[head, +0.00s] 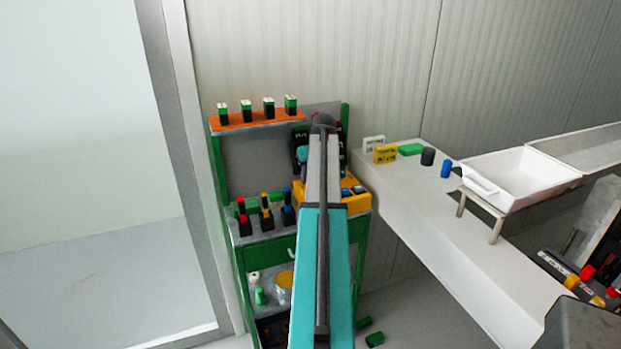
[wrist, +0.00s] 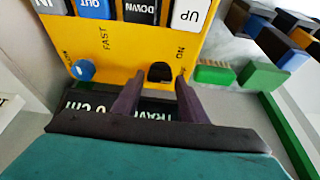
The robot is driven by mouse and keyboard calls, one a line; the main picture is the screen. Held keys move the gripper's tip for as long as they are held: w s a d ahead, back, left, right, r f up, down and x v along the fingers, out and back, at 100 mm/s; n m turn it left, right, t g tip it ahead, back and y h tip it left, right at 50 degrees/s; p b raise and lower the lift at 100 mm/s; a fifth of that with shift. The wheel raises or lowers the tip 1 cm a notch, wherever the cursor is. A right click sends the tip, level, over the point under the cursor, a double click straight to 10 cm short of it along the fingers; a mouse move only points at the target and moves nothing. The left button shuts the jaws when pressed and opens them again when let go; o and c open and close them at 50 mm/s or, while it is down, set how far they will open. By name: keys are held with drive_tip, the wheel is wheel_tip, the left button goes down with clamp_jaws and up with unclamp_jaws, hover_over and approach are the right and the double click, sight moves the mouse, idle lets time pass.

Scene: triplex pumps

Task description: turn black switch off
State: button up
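The black switch (wrist: 160,71) sits on the yellow control box (wrist: 125,58), beside the word ON in the wrist view. My gripper (wrist: 158,88) points at the box with its two dark fingers apart and nothing between them. The switch shows just beyond the gap between the fingertips; whether a finger touches it I cannot tell. In the head view the yellow box (head: 357,200) is on the green cart, partly hidden behind my arm. The switch and the fingers are hidden there.
A blue knob (wrist: 84,70) is left of the switch, with blue, black and white buttons above. The green cart (head: 218,165) also holds red, yellow and blue-topped pieces. A white tray (head: 520,172) stands on the right-hand counter (head: 430,230).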

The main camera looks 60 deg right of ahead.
drive_tip(key=shift+r, duration=0.1)
drive_tip(key=b+v, duration=0.2)
drive_tip(key=v, duration=1.1)
drive_tip(key=shift+s+a+r+b, duration=0.15)
drive_tip(key=shift+r+b, duration=0.1)
drive_tip(key=shift+b, duration=0.05)
idle(0.4)
